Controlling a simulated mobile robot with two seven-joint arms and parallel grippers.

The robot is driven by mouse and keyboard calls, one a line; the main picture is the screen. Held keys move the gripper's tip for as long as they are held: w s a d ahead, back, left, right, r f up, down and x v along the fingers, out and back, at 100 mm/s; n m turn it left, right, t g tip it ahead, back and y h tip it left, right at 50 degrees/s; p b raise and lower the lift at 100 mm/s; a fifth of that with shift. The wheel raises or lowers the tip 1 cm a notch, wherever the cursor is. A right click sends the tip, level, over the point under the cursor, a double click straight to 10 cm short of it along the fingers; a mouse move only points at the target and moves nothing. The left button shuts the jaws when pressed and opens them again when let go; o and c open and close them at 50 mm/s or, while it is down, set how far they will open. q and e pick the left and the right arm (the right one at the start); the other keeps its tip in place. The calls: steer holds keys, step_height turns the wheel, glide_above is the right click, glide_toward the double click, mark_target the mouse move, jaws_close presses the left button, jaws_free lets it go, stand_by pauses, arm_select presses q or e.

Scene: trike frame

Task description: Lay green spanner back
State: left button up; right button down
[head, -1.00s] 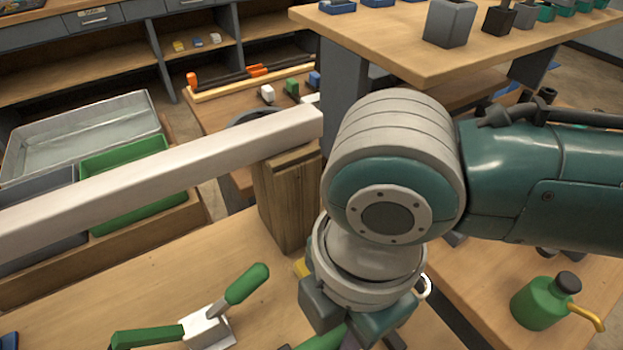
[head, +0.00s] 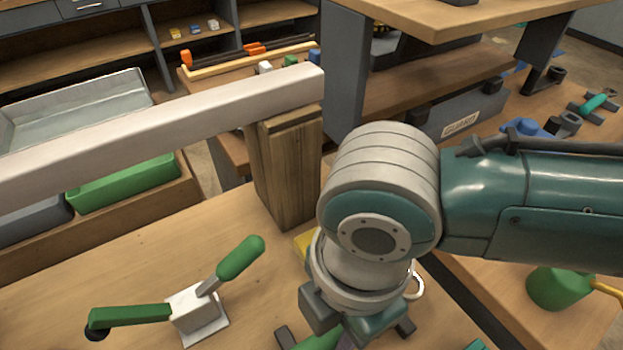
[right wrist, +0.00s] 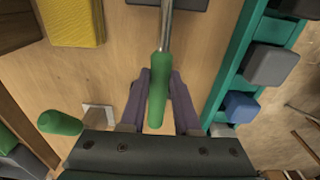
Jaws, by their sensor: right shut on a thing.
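My right gripper (right wrist: 160,85) is shut on a green-handled tool. In the right wrist view the green handle (right wrist: 158,92) lies between its purple fingers. A bright metal shank runs from the handle toward the top edge; I take this tool for the green spanner, but its far end is not clear. In the head view my right gripper (head: 347,325) is low over the bench, and only a bit of green (head: 320,340) shows beneath it. Whether the tool touches the bench I cannot tell. My left gripper is out of view.
A toggle clamp (head: 197,314) with green handles stands on the bench left of my gripper. A wooden post (head: 287,170) under a pale beam (head: 150,132) stands behind. A yellow block (right wrist: 73,22) and a teal rack (right wrist: 225,80) flank the tool. A green oil can (head: 558,288) stands right.

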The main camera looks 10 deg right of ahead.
steer(key=shift+f, duration=0.1)
stand_by(0.3)
steer(key=shift+f, duration=0.15)
steer(key=c, duration=0.5)
jaws_free()
steer(key=shift+c, duration=0.2)
steer(key=r, duration=0.3)
steer(key=r+p, duration=0.1)
steer(key=r, duration=0.2)
steer(key=r+p, duration=0.1)
steer(key=r, duration=0.2)
steer(key=shift+w+d+r, duration=0.15)
steer(key=shift+d+r, duration=0.1)
steer(key=shift+r, duration=0.3)
